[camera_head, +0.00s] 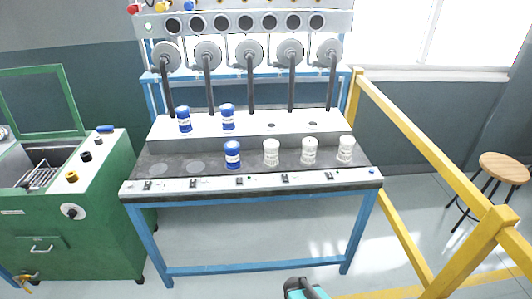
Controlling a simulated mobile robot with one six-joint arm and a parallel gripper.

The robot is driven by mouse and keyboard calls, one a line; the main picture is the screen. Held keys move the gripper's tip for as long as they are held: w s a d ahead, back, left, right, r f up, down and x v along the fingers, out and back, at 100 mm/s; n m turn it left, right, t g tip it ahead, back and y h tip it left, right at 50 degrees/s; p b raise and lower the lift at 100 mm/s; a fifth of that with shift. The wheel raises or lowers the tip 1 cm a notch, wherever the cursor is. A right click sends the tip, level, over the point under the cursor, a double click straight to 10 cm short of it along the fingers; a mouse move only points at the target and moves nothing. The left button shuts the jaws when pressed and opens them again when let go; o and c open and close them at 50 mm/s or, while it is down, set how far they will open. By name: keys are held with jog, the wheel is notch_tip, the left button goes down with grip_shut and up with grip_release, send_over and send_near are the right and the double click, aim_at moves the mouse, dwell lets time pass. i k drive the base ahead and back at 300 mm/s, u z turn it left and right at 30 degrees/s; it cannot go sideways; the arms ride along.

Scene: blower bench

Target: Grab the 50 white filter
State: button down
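Three white filters stand upright on the dark lower shelf of the bench, right of centre: a left one (271,152), a middle one (309,152) and a right one (346,149). The middle one seems to have a thin stub on top. Their labels are too small to read, so I cannot tell which is the 50. Blue filters stand nearby: one (232,155) on the lower shelf left of the white ones, and two (184,120) (228,117) on the raised white shelf behind. Only a dark and teal piece of my arm shows at the bottom edge; my gripper is not visible.
The blue-framed bench (250,187) has switches along its front and hoses with round grey heads (249,52) behind. A yellow railing (418,130) runs along the right. A green machine (85,205) stands left, a stool (504,167) far right. Floor before the bench looks clear.

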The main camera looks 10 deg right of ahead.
aim_at(271, 146)
jog(key=z, duration=0.05)
jog(key=i, duration=0.3)
jog(key=u, duration=0.4)
jog(key=k, duration=1.4)
jog(key=u, duration=1)
jog(key=i, duration=1.6)
jog(key=z, duration=0.25)
